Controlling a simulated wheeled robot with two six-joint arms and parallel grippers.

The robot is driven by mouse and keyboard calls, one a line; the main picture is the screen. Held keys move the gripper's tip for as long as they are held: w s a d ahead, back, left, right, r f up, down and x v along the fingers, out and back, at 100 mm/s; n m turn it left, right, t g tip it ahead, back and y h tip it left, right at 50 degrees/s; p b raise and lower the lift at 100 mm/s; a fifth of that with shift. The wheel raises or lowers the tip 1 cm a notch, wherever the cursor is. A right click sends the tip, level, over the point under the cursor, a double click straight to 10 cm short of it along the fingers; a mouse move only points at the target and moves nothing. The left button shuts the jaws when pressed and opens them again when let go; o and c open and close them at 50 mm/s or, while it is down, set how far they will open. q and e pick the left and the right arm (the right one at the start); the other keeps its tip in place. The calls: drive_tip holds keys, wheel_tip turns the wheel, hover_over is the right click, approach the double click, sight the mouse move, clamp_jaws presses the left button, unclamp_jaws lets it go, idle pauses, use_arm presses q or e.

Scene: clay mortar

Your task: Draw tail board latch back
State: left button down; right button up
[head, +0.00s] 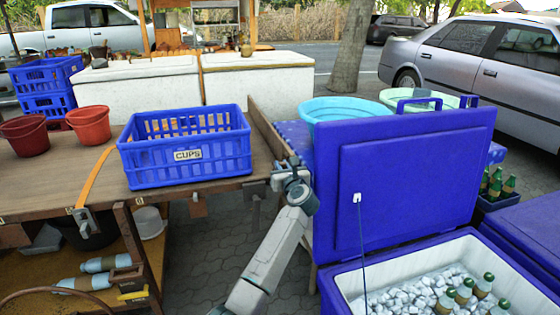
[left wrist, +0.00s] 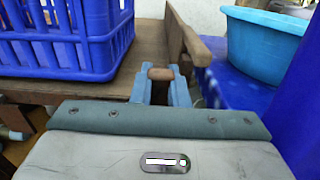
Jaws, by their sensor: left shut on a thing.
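The tail board (head: 262,132) is an upright wooden board along the right end of the wooden cart top. In the left wrist view the tail board (left wrist: 183,50) rises beyond the fingers. My left gripper (head: 284,168) is at the cart's front right corner, near the foot of the board. In the left wrist view its two blue-grey fingers (left wrist: 160,88) are closed around a short brown wooden grip (left wrist: 160,73), which looks like the latch handle. The rest of the latch is hidden by the gripper. My right gripper is out of view.
A blue crate marked CUPS (head: 186,150) stands on the cart just left of the gripper. The raised blue cooler lid (head: 400,180) is close on the right, above an ice-filled box. A light blue tub (head: 345,110) stands behind it. Open paving lies below the arm.

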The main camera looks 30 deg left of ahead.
use_arm(q)
drive_tip(key=shift+s+d+f, duration=0.25)
drive_tip(key=shift+s+d, duration=0.1)
drive_tip(key=shift+d, duration=0.1)
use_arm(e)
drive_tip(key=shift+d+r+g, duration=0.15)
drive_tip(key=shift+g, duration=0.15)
use_arm(q)
drive_tip(key=c, duration=1.6)
unclamp_jaws()
drive_tip(key=shift+o, duration=1)
drive_tip(key=shift+s+d+r, duration=0.1)
drive_tip(key=shift+r, duration=0.05)
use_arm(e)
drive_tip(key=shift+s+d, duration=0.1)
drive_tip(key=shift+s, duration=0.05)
use_arm(q)
drive_tip(key=v, duration=1.1)
